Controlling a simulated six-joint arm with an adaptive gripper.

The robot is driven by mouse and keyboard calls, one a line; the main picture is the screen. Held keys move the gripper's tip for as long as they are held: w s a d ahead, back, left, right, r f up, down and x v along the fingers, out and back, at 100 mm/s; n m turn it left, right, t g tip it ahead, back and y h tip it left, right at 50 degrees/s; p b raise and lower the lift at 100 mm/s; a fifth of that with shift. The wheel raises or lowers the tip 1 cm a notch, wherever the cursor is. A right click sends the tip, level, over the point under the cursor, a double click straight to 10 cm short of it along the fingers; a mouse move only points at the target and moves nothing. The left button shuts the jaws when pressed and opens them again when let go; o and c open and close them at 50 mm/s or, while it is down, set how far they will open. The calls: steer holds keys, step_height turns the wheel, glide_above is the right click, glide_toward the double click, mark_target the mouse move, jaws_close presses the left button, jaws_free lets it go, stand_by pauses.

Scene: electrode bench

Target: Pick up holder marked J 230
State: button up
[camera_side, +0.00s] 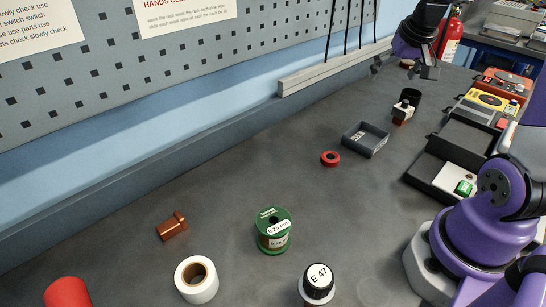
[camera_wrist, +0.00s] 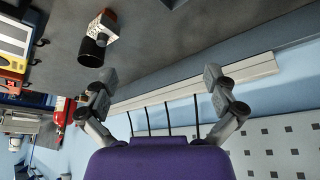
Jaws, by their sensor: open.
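No marking J 230 can be read in either view. A holder with a white top marked E 47 (camera_side: 318,276) stands upright at the front of the bench in the side view. A small brown and white block with a dark top (camera_side: 402,111) stands at the back right, beside a black cylinder (camera_side: 412,96). In the wrist view a block with a speckled white face (camera_wrist: 103,24) shows at upper left, with a black cylinder (camera_wrist: 92,51) against it. My gripper (camera_wrist: 158,76) is open and empty, its fingers wide apart; in the side view it hangs above the back of the bench.
A dark open tray (camera_side: 366,139) and a red ring (camera_side: 330,158) lie mid-bench. A green spool (camera_side: 274,231), a white roll (camera_side: 196,279), a brown piece (camera_side: 172,226) and a red cylinder (camera_side: 68,292) are nearer. A pale rail (camera_side: 330,72) runs along the wall. Meters line the right.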

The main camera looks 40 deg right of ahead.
mark_target(407, 102)
steer(key=d+f+m, duration=0.1)
steer(key=d+f, duration=0.1)
steer(key=d, duration=0.2)
steer(key=s+d+f+m, duration=0.1)
steer(key=d+f, duration=0.2)
steer(key=s+d+f+g, duration=0.1)
steer(key=d+f, duration=0.2)
steer(key=d, duration=0.1)
steer(key=shift+s+d+f+m+h, duration=0.15)
steer(key=shift+d+m+h, duration=0.15)
steer(key=shift+d+m, duration=0.1)
steer(key=x, duration=0.5)
steer(key=shift+w+d+f, duration=0.1)
steer(key=shift+w+f, duration=0.15)
steer(key=shift+w, duration=0.1)
steer(key=c, duration=1.4)
